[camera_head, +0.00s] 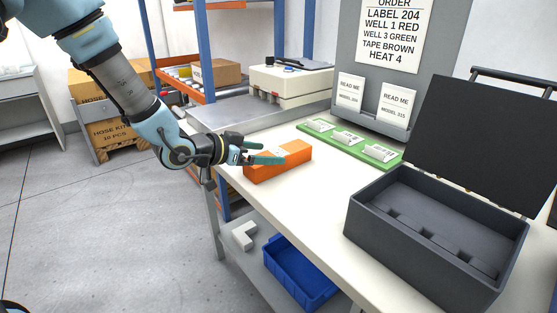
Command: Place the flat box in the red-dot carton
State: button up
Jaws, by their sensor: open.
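An orange box (293,163) lies on the near left part of the white worktable (312,202). It is low and long, and it may be the flat box, but I cannot tell for sure. My gripper (268,153) reaches in from the left at the box's left end, with its fingers apart. The fingers overlap the box in the picture, and whether they touch it is unclear. No carton with a red dot can be made out. Part of the box is hidden behind my gripper.
A dark grey case (425,245) with its lid up (490,140) takes the table's right side. A green tray (350,143) with several labelled items lies behind. A blue bin (298,275) sits on the lower shelf. Cardboard boxes (115,130) stand at the left.

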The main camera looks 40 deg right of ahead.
aim_at(277, 153)
jog(key=x, duration=0.4)
jog(key=shift+s+d, duration=0.1)
jog(key=shift+d, duration=0.15)
grip_shut()
dwell(0.6)
